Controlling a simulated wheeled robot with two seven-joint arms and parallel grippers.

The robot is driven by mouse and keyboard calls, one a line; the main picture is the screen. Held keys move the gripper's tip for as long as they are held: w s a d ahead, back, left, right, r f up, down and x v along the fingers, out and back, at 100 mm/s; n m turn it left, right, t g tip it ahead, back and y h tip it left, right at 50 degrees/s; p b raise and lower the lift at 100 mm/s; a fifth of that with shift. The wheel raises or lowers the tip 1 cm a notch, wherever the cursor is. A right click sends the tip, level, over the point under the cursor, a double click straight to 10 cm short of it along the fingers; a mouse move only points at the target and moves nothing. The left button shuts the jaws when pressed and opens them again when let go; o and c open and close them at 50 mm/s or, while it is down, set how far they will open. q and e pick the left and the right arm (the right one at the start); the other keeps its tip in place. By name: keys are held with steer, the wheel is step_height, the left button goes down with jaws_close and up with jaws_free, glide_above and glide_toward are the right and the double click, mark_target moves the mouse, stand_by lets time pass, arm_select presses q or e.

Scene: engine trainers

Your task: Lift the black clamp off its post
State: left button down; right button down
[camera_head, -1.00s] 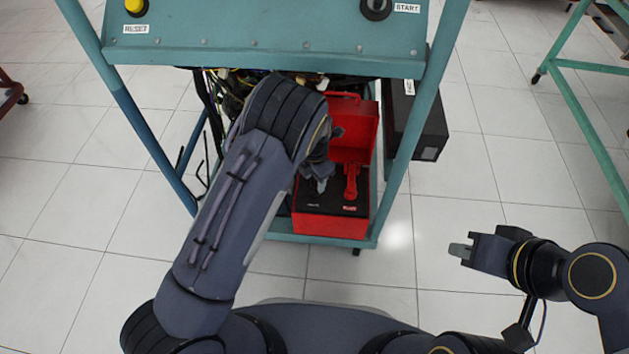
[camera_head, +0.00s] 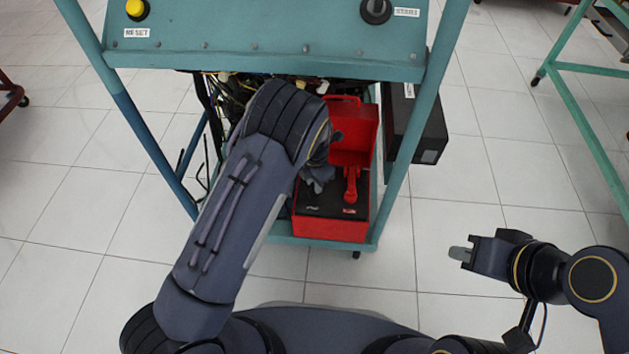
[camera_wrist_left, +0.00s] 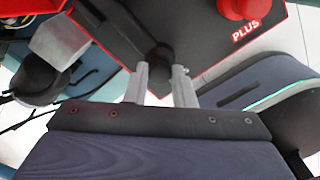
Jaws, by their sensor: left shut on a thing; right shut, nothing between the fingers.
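The red battery box (camera_head: 330,228) with a black top sits on the lower shelf of the teal stand, its red lid raised behind. My left gripper (camera_head: 318,184) is over the left part of the black top, partly hidden by my forearm. In the left wrist view its fingers (camera_wrist_left: 161,82) are shut on the black clamp (camera_wrist_left: 159,62). I cannot tell whether the clamp still touches its post, which is hidden. The red clamp (camera_head: 351,186) stands to the right; its base (camera_wrist_left: 237,8) shows by the PLUS label. My right gripper (camera_head: 462,253) is shut and empty over the floor.
The teal panel (camera_head: 260,50) overhangs the box, with loose wires (camera_head: 232,92) under it. Stand legs (camera_head: 405,140) rise on both sides. A black case (camera_head: 425,135) is outside the right leg.

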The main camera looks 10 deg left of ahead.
arm_select(q)
steer(key=shift+w+r+p, duration=0.55)
steer(key=shift+r+p, duration=0.2)
steer(key=shift+w+r+p, duration=0.55)
steer(key=shift+r+p, duration=0.2)
steer(key=shift+w+a+r+p, duration=0.1)
steer(key=shift+w+r+p, duration=0.4)
steer(key=shift+w, duration=0.25)
steer(key=shift+w+a+r, duration=0.1)
steer(key=shift+w+r, duration=0.05)
steer(key=shift+w, duration=0.5)
steer(key=c, duration=1.3)
jaws_free()
steer(key=shift+a+f, duration=0.1)
steer(key=shift+f, duration=0.1)
steer(key=shift+o, duration=0.5)
steer(key=shift+r, duration=0.1)
steer(key=shift+p, duration=0.3)
